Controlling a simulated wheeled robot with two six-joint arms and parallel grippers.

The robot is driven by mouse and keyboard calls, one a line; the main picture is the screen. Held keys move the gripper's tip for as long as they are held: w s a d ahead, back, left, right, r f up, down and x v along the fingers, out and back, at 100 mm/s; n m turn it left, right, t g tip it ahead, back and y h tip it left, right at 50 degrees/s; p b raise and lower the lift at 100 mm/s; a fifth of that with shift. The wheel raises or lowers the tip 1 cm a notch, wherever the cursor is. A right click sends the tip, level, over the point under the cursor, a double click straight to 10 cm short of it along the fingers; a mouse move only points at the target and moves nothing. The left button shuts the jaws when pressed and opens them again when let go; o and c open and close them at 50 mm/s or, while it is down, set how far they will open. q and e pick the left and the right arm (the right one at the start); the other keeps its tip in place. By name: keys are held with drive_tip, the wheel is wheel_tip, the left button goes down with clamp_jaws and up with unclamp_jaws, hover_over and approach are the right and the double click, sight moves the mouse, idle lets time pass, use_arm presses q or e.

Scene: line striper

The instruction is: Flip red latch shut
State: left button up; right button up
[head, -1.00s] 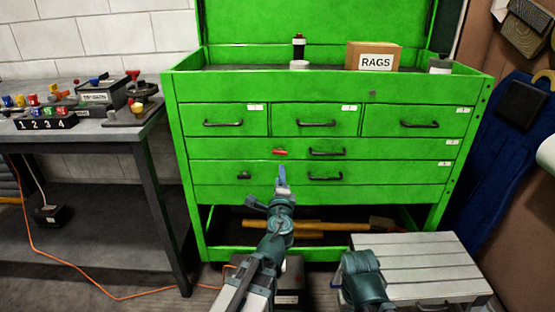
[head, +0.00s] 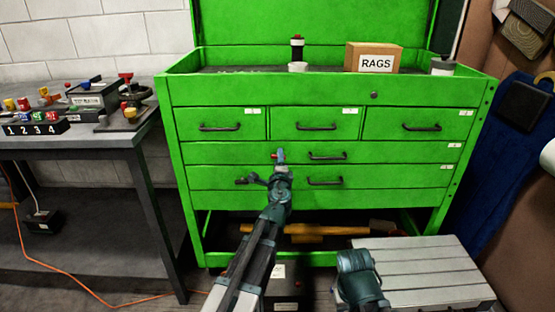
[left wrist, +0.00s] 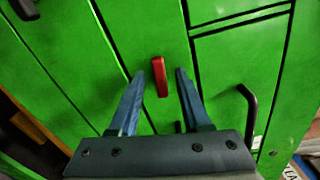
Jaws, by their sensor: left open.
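The red latch (head: 274,156) is on the front of the green tool chest, in the middle drawer row left of a black handle. My gripper partly hides it in the head view. In the left wrist view the red latch (left wrist: 159,78) lies roughly parallel to the black drawer handle (left wrist: 250,108). My left gripper (head: 280,153) is open in front of the latch. In the left wrist view its blue fingers (left wrist: 160,75) frame the latch, with a gap on each side. I cannot tell how far the tips are from the drawer face.
The green chest (head: 330,92) has several black-handled drawers and a RAGS box (head: 373,58) on top. A workbench (head: 85,140) with small items stands at left. A grey slatted box (head: 425,270) is low at right. An orange cord (head: 60,272) runs on the floor.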

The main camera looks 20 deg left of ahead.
use_arm(q)
clamp_jaws()
idle(0.3)
drive_tip(key=shift+n, duration=1.3)
unclamp_jaws()
